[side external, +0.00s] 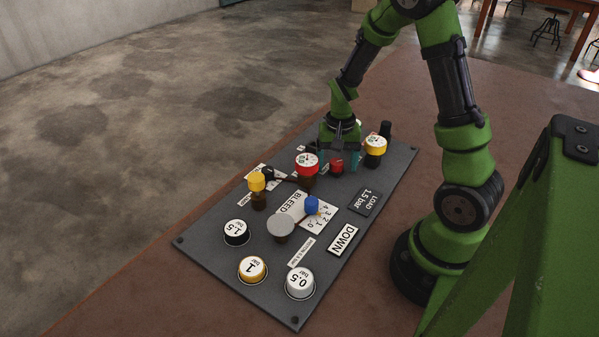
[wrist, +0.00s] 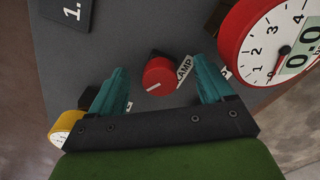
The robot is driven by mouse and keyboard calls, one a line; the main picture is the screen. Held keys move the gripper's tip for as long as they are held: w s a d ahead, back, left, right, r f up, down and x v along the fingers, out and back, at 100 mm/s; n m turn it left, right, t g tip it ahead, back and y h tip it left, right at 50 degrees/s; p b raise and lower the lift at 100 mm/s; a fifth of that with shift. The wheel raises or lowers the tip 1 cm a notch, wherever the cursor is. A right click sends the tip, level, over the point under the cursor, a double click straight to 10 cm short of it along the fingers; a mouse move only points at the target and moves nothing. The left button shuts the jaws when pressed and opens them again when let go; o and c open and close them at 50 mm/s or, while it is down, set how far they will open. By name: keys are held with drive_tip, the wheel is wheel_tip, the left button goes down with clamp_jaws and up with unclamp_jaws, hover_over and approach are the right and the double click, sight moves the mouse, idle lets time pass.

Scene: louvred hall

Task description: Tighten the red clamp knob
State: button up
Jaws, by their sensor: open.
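The red clamp knob (wrist: 160,76) shows in the wrist view as a round red cap with a white line on its face. A partly covered label ending in "AMP" lies beside it. In the side view the red knob (side external: 337,166) is small and sits on the dark panel, just below my gripper. My gripper (wrist: 163,90) is open, with one teal finger on each side of the knob and gaps between the fingers and the knob. In the side view my gripper (side external: 339,158) points down over the far part of the panel.
A red-rimmed gauge (wrist: 285,45) stands close to the right finger in the wrist view. A yellow-topped part (wrist: 62,128) is near the left finger. The panel (side external: 215,215) also carries a blue knob (side external: 312,205), a grey disc (side external: 281,228) and several weights.

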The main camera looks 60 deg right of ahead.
drive_tip(key=n, duration=0.4)
drive_tip(key=shift+n, duration=0.4)
drive_tip(key=shift+f, duration=0.3)
drive_tip(key=shift+c, duration=0.5)
clamp_jaws()
